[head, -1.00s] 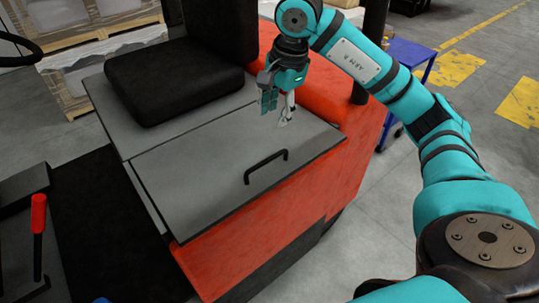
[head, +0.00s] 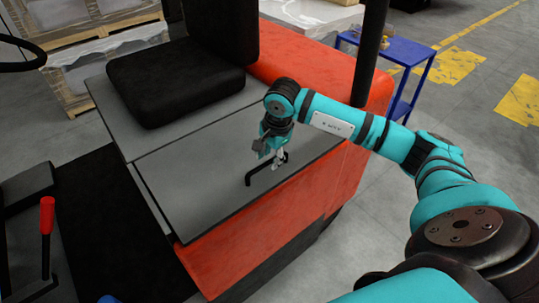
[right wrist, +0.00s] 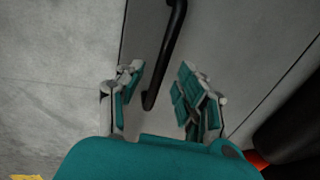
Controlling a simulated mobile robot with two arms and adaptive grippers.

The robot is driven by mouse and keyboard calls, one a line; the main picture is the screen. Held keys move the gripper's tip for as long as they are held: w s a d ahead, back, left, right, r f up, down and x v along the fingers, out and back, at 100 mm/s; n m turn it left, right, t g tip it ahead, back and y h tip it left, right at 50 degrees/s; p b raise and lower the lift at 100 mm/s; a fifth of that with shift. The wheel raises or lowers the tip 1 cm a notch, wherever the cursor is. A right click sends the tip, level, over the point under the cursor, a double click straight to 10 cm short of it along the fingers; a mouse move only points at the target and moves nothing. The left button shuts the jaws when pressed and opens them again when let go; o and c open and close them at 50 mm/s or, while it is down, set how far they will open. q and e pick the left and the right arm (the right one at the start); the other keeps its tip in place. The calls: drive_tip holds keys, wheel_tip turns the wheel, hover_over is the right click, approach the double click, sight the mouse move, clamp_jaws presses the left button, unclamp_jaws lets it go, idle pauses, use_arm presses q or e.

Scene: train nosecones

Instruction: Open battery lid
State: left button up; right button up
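The battery lid (head: 195,175) is a flat grey panel on top of the red vehicle, lying closed. Its black bar handle (head: 262,174) stands near the lid's outer edge. My right gripper (head: 277,166) is just above the handle's far end in the head view. In the right wrist view the gripper (right wrist: 155,95) has its fingers apart, with the end of the handle (right wrist: 165,60) showing between them. I cannot tell whether a finger touches it. The left gripper is not in view.
A black seat (head: 175,80) stands behind the lid. A red lever (head: 46,215) is at the lower left. A blue cart (head: 405,55) stands on the floor at the back right. The floor right of the vehicle is clear.

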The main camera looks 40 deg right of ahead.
drive_tip(key=shift+f, duration=0.5)
clamp_jaws()
drive_tip(key=shift+w, duration=0.1)
